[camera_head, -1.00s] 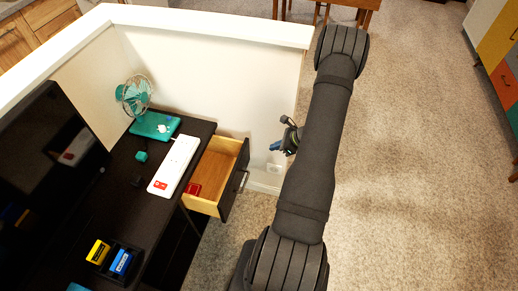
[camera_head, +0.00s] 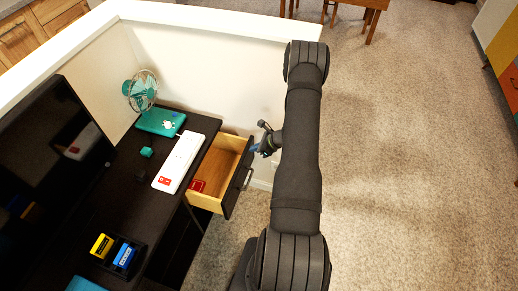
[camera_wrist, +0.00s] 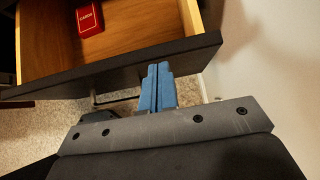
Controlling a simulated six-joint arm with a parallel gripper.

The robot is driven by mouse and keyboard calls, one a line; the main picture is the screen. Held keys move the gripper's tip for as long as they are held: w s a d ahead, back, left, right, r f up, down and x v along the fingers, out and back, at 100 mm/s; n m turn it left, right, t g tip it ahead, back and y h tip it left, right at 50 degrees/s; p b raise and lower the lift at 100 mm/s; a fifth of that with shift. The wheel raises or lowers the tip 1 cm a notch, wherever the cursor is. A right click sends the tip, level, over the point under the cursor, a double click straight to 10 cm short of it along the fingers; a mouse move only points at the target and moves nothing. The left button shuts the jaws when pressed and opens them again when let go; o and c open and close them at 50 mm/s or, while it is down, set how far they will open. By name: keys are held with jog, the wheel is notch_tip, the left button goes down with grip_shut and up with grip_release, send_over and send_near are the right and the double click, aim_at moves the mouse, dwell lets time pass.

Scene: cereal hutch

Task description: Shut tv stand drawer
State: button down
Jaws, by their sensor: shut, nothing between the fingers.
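The tv stand drawer (camera_head: 217,181) is pulled out from the dark tv stand (camera_head: 119,208), with a light wood inside and a dark front. A red box lies inside it. In the wrist view the drawer's dark front (camera_wrist: 120,68) runs across the picture, with part of its handle (camera_wrist: 113,98) below. My gripper (camera_head: 257,149) is just right of the drawer front, near its far end. In the wrist view its blue fingers (camera_wrist: 157,72) are together and empty, their tips at the drawer front's edge. I cannot tell whether they touch it.
A white half wall (camera_head: 220,83) stands behind. Carpet right is open.

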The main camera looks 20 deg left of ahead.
jog(key=shift+a, duration=0.1)
jog(key=a, duration=1.2)
jog(key=shift+a, duration=0.35)
